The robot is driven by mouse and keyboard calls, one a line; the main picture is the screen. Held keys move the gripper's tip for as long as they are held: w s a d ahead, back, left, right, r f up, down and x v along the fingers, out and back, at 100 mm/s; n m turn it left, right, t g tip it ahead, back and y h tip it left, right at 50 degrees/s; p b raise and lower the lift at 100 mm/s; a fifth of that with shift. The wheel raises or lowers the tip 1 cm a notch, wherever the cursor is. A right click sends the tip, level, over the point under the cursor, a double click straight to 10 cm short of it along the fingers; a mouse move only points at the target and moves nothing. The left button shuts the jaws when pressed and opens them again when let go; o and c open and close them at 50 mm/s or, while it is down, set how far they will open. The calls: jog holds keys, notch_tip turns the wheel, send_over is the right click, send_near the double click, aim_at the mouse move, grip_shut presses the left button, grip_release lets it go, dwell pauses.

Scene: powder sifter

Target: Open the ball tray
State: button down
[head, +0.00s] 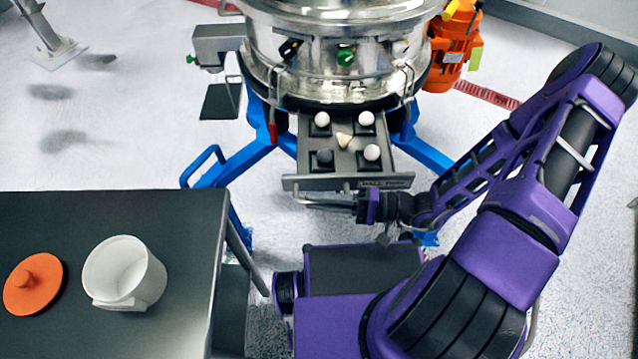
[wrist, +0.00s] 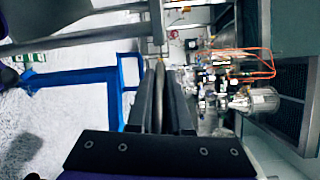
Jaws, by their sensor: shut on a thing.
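The ball tray (head: 297,158) is a dark drawer that sticks out from under the steel sifter (head: 330,60) toward me in the head view. A metal handle (head: 312,199) runs along the tray's front. My gripper (head: 345,200) is at this handle and shut on it. In the wrist view my gripper's fingers (wrist: 160,95) are close together, with a thin bar between them.
A dark table (head: 120,215) at the left carries a white pot (head: 124,273) and an orange lid (head: 33,284). Blue legs (head: 424,150) of the sifter stand on both sides of the tray. An orange motor (head: 455,50) is at the upper right. The floor between table and sifter is mostly clear.

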jog(key=shift+s, duration=0.35)
jog(key=c, duration=0.8)
grip_release()
jog(key=shift+c, duration=0.2)
jog(key=shift+d, duration=0.1)
jog(key=s+d+b, duration=0.1)
jog(key=s+d, duration=0.2)
jog(key=d, duration=1.4)
jog(key=shift+r, duration=0.3)
